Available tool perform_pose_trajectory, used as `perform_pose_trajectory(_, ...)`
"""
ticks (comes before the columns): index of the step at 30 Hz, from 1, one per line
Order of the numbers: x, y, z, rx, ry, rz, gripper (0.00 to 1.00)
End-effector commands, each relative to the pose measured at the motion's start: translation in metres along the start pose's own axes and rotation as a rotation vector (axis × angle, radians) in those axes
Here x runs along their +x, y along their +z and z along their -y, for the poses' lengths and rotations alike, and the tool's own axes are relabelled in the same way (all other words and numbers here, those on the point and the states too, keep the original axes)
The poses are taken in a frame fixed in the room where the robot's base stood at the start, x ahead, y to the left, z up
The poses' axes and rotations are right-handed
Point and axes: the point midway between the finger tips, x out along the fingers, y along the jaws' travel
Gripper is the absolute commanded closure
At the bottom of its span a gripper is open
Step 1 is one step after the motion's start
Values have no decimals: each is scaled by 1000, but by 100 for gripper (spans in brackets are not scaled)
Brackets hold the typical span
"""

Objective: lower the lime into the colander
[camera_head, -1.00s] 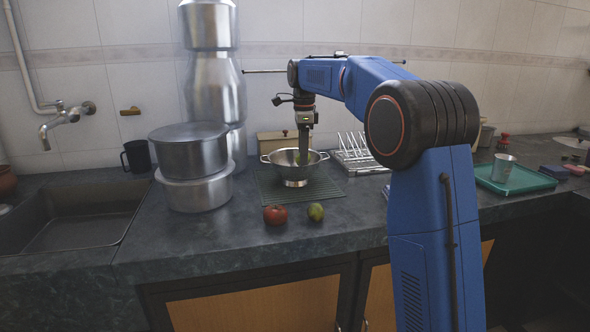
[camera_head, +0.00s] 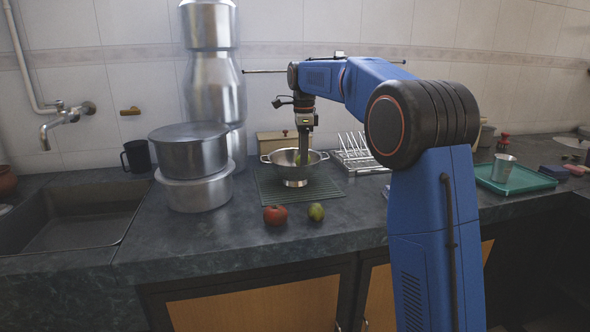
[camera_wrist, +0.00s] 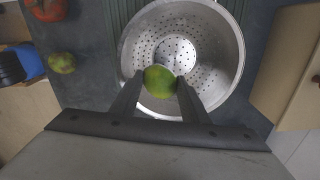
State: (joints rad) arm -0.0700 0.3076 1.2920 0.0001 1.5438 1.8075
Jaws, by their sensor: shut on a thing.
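The steel colander (camera_head: 294,171) stands on the dark ribbed mat; its perforated bowl (camera_wrist: 212,60) fills the middle of the wrist view. My gripper (camera_head: 303,158) points down into the colander's opening. In the wrist view its fingers (camera_wrist: 159,84) are shut on a green lime (camera_wrist: 159,80). The lime appears over the inner side of the bowl, near the rim closest to my gripper. Whether it touches the bowl cannot be told. In the head view the lime is mostly hidden by the fingers and colander.
A tomato (camera_head: 275,215) and another green fruit (camera_head: 316,212) lie on the counter in front of the mat (camera_head: 264,190). Stacked steel pots (camera_head: 194,165) stand to the left, a dish rack (camera_head: 357,157) to the right, and a tan box (camera_head: 277,142) behind the colander.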

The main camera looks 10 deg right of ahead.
Motion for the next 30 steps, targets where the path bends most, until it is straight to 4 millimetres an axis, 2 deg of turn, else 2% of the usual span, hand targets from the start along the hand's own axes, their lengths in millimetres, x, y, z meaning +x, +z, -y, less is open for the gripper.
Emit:
perform_pose_trajectory(11,2,0,0,0,0,0,81)
perform_pose_trajectory(12,2,0,0,0,0,0,50)
perform_pose_trajectory(14,2,0,0,0,0,0,37)
perform_pose_trajectory(24,0,0,0,0,0,0,37)
perform_pose_trajectory(30,-20,0,1,0,-1,0,37)
